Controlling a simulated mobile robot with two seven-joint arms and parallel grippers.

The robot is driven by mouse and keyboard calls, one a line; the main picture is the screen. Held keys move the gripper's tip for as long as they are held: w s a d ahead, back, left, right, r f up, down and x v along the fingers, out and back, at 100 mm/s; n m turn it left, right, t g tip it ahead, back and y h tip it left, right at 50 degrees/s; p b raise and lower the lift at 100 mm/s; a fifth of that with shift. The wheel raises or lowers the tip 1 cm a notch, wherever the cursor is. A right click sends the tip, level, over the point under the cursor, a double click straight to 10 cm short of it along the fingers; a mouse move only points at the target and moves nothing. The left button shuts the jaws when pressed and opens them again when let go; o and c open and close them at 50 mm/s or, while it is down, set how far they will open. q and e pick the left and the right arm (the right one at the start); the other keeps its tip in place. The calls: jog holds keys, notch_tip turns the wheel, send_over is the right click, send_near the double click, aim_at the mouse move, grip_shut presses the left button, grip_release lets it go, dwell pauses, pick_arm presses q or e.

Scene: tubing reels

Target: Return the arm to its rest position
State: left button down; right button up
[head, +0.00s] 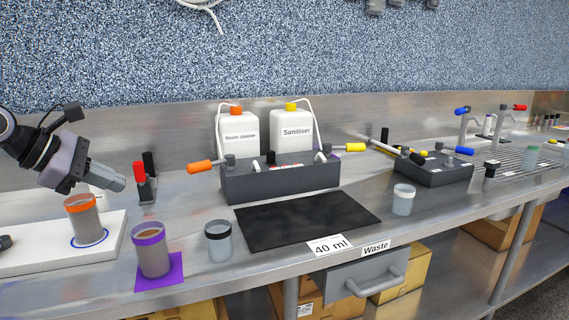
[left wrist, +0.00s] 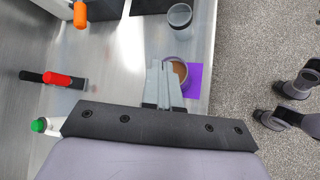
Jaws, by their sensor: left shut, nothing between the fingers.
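My left gripper (head: 117,183) is shut and empty. In the head view it hangs at the left, above and beside the orange-rimmed cup (head: 87,222) on the white board. In the left wrist view its closed fingers (left wrist: 163,84) show at the centre, partly overlapping the purple-rimmed cup (left wrist: 179,70). That cup (head: 151,252) holds brown liquid and stands on a purple mat (head: 160,282). My right gripper is not in view.
A black-rimmed cup (head: 219,243) stands near the bench's front edge, beside a black mat (head: 300,218). Behind are a dark tap box (head: 280,183) and two white bottles. A red-and-black fixture (head: 146,186) stands right of my gripper. A clear cup (head: 404,200) is farther right.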

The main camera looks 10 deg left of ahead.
pick_arm(q)
jog(key=s+d+f+n+t+h, duration=0.1)
jog(key=d+f+n+h, duration=0.55)
jog(key=d, duration=0.65)
jog(key=s+d+f+n+t+h, duration=0.15)
jog(key=d+f+n+h, duration=0.25)
jog(key=d+f+n, duration=0.7)
jog(key=s+a+f+n+y, duration=0.2)
jog(key=s+f+n+y, duration=0.5)
jog(key=s+f+n, duration=0.3)
jog(key=s+a+f+n+y, duration=0.3)
jog(key=s+f+n+y, duration=0.4)
jog(key=s+f+n, duration=0.4)
notch_tip(320, 180, down, 6)
jog(key=n, duration=0.9)
jog(key=shift+s+a, duration=0.2)
jog(key=shift+s, duration=0.05)
jog(key=shift+r+n, duration=0.1)
jog(key=shift+n, duration=0.15)
